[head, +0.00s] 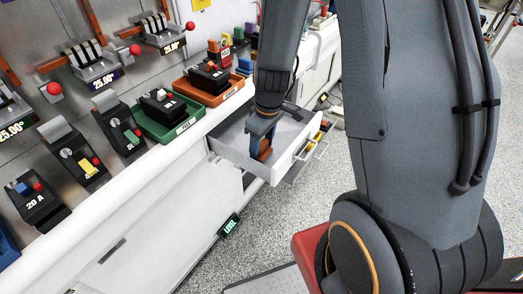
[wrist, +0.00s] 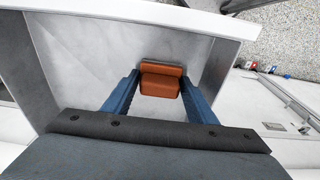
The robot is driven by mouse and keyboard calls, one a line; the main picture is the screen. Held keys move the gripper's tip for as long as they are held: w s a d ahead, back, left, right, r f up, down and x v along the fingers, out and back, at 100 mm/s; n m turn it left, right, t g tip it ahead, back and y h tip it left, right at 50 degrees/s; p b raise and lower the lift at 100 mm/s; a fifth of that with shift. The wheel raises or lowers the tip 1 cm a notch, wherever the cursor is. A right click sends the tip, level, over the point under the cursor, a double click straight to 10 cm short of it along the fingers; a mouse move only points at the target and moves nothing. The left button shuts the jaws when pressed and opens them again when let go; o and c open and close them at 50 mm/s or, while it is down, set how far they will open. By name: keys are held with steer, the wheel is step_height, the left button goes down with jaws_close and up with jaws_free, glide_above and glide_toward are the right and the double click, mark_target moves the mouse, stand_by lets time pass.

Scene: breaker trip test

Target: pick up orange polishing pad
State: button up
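The orange polishing pad (wrist: 160,80) lies in an open drawer (wrist: 75,45), near one of its walls in the wrist view. My gripper (wrist: 160,92) reaches down into the drawer, with one blue finger on each side of the pad. The fingers are apart, and I cannot tell whether they touch the pad's sides. In the head view the pad (head: 265,152) shows as a small orange patch at the fingertips of my gripper (head: 263,150), partly hidden by them. The drawer (head: 283,170) is pulled out from the white bench.
Breakers stand on the bench top, some in a green tray (head: 163,132) and an orange tray (head: 197,97). A lower drawer with yellow contents (head: 318,138) is also open. The drawer walls stand close around my gripper. Speckled floor (head: 270,225) lies free in front.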

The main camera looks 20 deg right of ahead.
steer(key=c, duration=0.5)
step_height(320, 180, up, 10)
steer(key=shift+b, duration=0.65)
